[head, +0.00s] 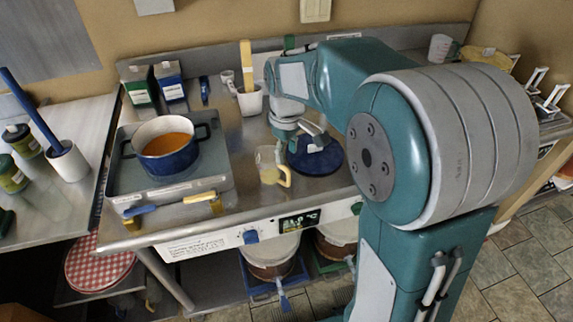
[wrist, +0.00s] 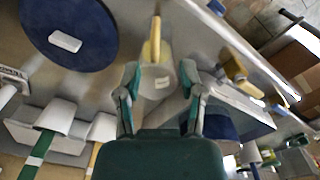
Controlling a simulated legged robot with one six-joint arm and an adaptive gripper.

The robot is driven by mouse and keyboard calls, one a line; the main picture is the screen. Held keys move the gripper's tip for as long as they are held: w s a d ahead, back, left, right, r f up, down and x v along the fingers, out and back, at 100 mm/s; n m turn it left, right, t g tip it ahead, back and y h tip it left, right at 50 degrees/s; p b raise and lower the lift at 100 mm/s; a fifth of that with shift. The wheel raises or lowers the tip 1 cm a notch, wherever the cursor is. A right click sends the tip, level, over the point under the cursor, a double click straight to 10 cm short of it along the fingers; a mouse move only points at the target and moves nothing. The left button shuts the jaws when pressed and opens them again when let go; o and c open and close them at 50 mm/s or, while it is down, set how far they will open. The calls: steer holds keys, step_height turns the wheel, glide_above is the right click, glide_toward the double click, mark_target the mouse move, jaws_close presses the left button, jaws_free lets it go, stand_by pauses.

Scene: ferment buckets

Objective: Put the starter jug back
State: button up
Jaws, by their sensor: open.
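A clear jug with a yellow handle (head: 268,167) stands upright near the front edge of the steel counter. In the wrist view the jug (wrist: 155,88) lies between my fingers, its handle pointing away from my palm. My gripper (wrist: 160,88) is open, with one finger on each side of the jug; I cannot tell whether either touches it. In the head view my gripper (head: 287,140) is just behind and right of the jug, partly hidden by its own wrist. A dark blue round lid or mat (head: 316,160) lies right of the jug.
A blue pot of orange liquid (head: 166,148) stands on a steel tray (head: 205,180) at left. A white cup with a wooden stick (head: 249,103) and two cartons (head: 155,83) stand behind. Lidded buckets (head: 270,258) are under the counter. Another jug (head: 440,46) is far right.

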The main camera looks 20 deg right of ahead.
steer(key=s+r+m+t, duration=0.2)
steer(key=s+r+m, duration=0.1)
steer(key=s, duration=0.7)
steer(key=s+r+m+t, duration=0.3)
steer(key=s+r+m, duration=0.1)
steer(key=s, duration=0.6)
steer(key=shift+s, duration=0.4)
